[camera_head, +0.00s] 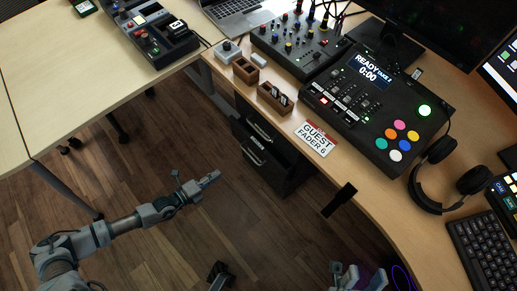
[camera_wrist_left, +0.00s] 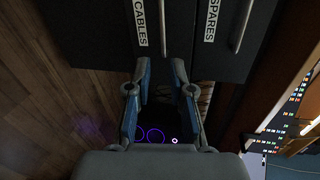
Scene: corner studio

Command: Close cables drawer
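The dark drawer unit (camera_head: 287,172) is under the desk in the head view. Its lower drawer (camera_head: 254,153) appears pulled out, with a dark gap behind its front. The left wrist view shows the CABLES drawer (camera_wrist_left: 115,35) with a bar handle, beside the SPARES drawer (camera_wrist_left: 262,40). My left gripper (camera_head: 207,182) is over the floor, left of the drawer unit and apart from it. In the left wrist view its two fingers (camera_wrist_left: 160,66) are spread, with nothing between them. My right gripper (camera_head: 354,276) seems to show partly at the bottom edge; its fingers are unclear.
The wooden desk (camera_head: 352,177) above the unit carries a GUEST FADER 6 card (camera_head: 315,139), a control console (camera_head: 375,110), headphones (camera_head: 432,192) and small wooden boxes (camera_head: 275,98). Another table (camera_head: 70,90) is at upper left. The floor (camera_head: 180,245) around my left arm is mostly clear.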

